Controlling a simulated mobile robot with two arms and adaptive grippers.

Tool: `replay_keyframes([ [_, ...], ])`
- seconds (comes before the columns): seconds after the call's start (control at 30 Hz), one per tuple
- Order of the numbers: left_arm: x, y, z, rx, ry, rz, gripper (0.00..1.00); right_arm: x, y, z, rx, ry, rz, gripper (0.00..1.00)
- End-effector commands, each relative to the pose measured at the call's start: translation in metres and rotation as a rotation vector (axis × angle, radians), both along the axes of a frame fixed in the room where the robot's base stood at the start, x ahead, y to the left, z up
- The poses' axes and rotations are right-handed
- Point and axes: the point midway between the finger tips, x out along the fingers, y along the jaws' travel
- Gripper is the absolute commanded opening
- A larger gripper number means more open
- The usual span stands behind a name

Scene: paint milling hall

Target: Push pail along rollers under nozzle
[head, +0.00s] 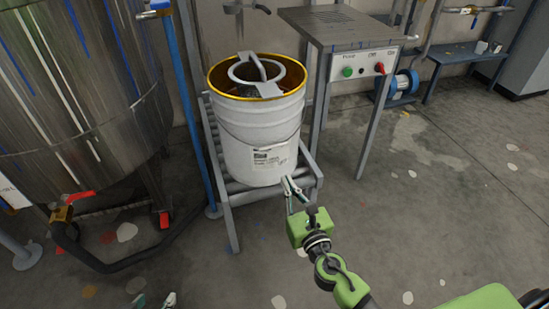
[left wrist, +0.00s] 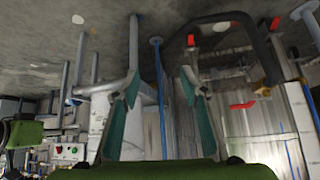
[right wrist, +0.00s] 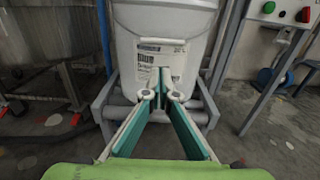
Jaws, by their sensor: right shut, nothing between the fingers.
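A white pail (head: 262,135) with a gold inner rim and a printed label stands upright on the grey roller track (head: 230,207). A grey ring with a bar across it (head: 268,88) shows within its mouth; I cannot tell whether it rests on the pail or is above it. My right gripper (head: 290,185) is shut and empty at the pail's lower front.
A grey pipe fitting (head: 245,8) shows behind the pail. A large steel tank (head: 85,90) and blue post (head: 190,100) stand left.

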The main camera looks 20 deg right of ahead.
Motion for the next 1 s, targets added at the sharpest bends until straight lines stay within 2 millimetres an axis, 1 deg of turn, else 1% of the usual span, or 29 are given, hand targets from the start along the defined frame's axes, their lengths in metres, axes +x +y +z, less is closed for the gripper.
replay_keyframes([
  [0.03,-0.003,0.001,-0.001,0.003,0.012,0.001,0.4,0.011,0.0,0.002,0.002,-0.003,-0.001,0.0],
  [0.13,-0.005,0.002,-0.003,0.006,0.026,0.002,0.4,0.032,0.001,0.002,0.003,-0.003,-0.001,0.0],
  [0.27,-0.003,0.001,-0.003,0.004,0.015,0.001,0.4,0.059,0.002,0.001,0.004,-0.001,-0.001,0.0],
  [0.4,0.008,-0.003,0.003,-0.008,-0.038,-0.003,0.4,0.086,0.003,0.0,0.005,-0.001,-0.001,0.0],
  [0.5,0.017,-0.006,0.01,-0.017,-0.083,-0.006,0.4,0.1,0.003,0.0,0.004,0.0,-0.001,0.0],
  [0.6,0.025,-0.009,0.016,-0.027,-0.125,-0.01,0.4,0.11,0.003,-0.001,0.004,0.001,-0.001,0.0],
  [0.7,0.029,-0.01,0.02,-0.032,-0.149,-0.011,0.4,0.116,0.004,-0.001,0.005,0.001,0.0,0.0],
  [1.0,0.032,-0.011,0.023,-0.036,-0.162,-0.012,0.4,0.118,0.004,-0.001,0.005,0.002,0.0,0.0],
])
